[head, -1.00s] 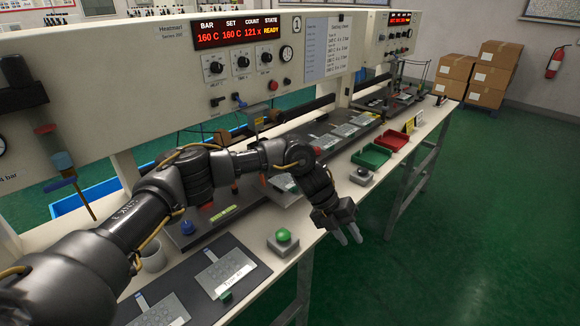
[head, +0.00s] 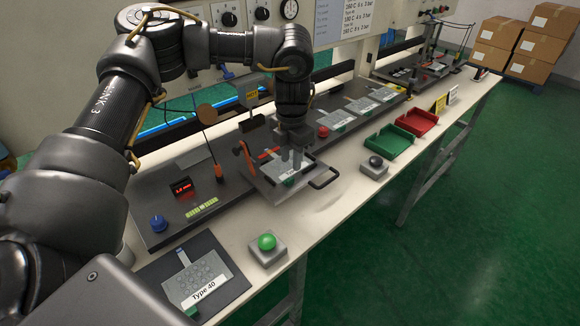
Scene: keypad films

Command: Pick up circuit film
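A grey keypad film (head: 268,166) with a partly hidden white label lies on a plate with a black handle, in the middle of the bench. I take it as the circuit film. My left gripper (head: 292,160) points straight down over it, fingers apart. The fingers hide part of the film, and I cannot tell whether they touch it. Another film, labelled Type 40 (head: 190,272), lies on a dark mat at the lower left. My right gripper is not in view.
A green button box (head: 267,249) and a black-knobbed box (head: 374,166) stand along the front edge. Green (head: 390,142) and red (head: 417,123) trays lie to the right. Several more films (head: 336,118) lie on the dark plate behind. An orange-handled clamp (head: 245,155) stands close left of the gripper.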

